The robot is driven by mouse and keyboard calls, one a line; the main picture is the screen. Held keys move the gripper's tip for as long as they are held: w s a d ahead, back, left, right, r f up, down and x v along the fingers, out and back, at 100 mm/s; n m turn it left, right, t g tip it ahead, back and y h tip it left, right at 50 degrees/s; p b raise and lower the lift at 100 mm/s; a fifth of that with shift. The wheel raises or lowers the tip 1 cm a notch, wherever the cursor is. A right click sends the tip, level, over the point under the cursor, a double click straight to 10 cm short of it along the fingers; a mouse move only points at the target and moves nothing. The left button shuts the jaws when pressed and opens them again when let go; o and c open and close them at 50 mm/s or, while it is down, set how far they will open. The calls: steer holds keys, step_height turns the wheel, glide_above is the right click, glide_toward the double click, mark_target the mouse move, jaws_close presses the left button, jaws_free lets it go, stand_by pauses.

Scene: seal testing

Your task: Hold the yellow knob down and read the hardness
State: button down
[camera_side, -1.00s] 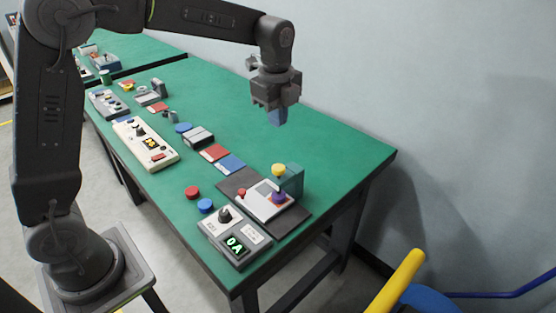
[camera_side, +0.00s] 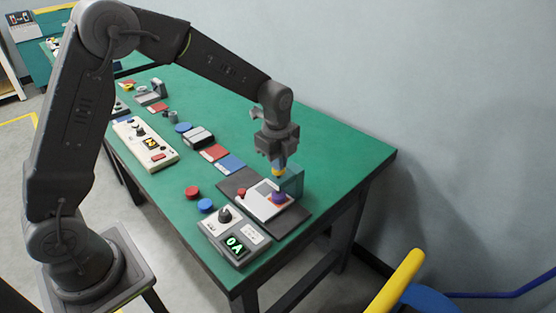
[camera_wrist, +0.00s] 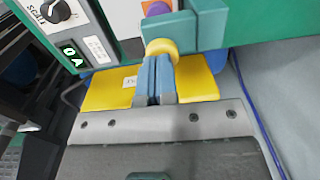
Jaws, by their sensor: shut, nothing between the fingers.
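The yellow knob (camera_side: 278,172) sits on top of the teal tester (camera_side: 293,181) at the table's right end. My gripper (camera_side: 279,164) is shut and empty, pointing down, with its blue fingertips at the knob's top. In the wrist view the fingertips (camera_wrist: 158,62) overlap the yellow knob (camera_wrist: 161,47); whether they press on it I cannot tell. Below the knob a purple piece (camera_side: 278,197) stands on the tester's pale plate (camera_side: 262,207). The grey box with a black dial has a lit green display (camera_side: 235,244) that seems to read "0A"; it also shows in the wrist view (camera_wrist: 72,54).
Red and blue discs (camera_side: 205,205), coloured pads (camera_side: 230,164) and a cream control box (camera_side: 145,143) lie to the left. The green table (camera_side: 330,150) is bare behind the tester.

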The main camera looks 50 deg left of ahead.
steer(key=shift+s+f, duration=0.15)
steer(key=shift+f, duration=1.05)
stand_by(1.4)
step_height(320, 180, up, 15)
steer(key=shift+d+r, duration=0.15)
steer(key=shift+r, duration=0.05)
stand_by(0.4)
